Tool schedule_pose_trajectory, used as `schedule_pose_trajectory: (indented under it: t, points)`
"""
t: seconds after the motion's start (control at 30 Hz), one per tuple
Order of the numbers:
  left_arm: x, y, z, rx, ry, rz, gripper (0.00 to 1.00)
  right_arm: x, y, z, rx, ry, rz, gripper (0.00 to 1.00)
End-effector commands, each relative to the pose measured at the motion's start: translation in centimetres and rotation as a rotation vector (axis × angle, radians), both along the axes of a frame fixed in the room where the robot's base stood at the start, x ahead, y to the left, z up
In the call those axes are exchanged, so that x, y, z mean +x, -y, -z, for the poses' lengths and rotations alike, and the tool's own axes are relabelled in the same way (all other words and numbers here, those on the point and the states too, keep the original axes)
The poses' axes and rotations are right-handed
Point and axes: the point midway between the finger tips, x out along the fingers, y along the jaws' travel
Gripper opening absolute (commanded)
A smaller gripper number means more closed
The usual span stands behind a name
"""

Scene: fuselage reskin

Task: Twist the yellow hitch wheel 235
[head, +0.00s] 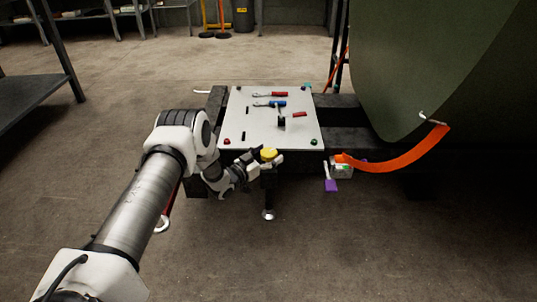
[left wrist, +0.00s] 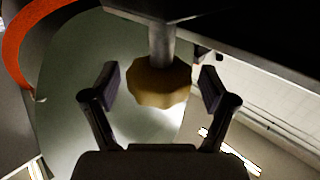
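The yellow hitch wheel (head: 268,154) is a small scalloped knob at the front edge of the white-topped stand. In the left wrist view the wheel (left wrist: 158,82) sits on a grey shaft, between the two fingers of my left gripper (left wrist: 162,88). Gaps show on both sides of the wheel, so the fingers are apart from it. In the head view my left gripper (head: 262,166) is open at the wheel, its fingers partly overlapping it. My right gripper is in neither view.
A white panel (head: 255,125) on a dark frame carries several hand tools. An orange strap (head: 400,158) hangs from the large green fuselage (head: 440,60) at the right. A purple-tipped tool (head: 331,184) is right of the wheel. A dark shelf (head: 30,95) stands at left. The front floor is open.

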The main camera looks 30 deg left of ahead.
Motion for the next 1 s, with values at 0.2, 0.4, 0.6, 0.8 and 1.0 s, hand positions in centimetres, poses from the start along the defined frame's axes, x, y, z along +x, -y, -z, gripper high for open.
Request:
schedule_pose_trajectory:
  t: [0.2,0.4,0.6,0.8,1.0]
  points:
    - [-0.1,0.0,0.0,-0.001,0.000,0.000,0.84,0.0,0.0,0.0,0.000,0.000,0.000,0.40]
    - [-2.7,-0.7,0.0,-0.003,-0.003,-0.003,0.84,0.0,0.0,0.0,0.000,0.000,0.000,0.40]
    - [-7.8,-1.8,0.0,-0.005,-0.002,-0.005,0.84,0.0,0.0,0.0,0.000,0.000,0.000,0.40]
    - [-11.2,-2.5,0.0,-0.002,-0.001,-0.001,0.84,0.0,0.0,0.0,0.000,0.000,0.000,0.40]
    - [-11.8,-2.5,0.0,0.000,0.000,0.000,0.84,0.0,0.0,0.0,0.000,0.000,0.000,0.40]
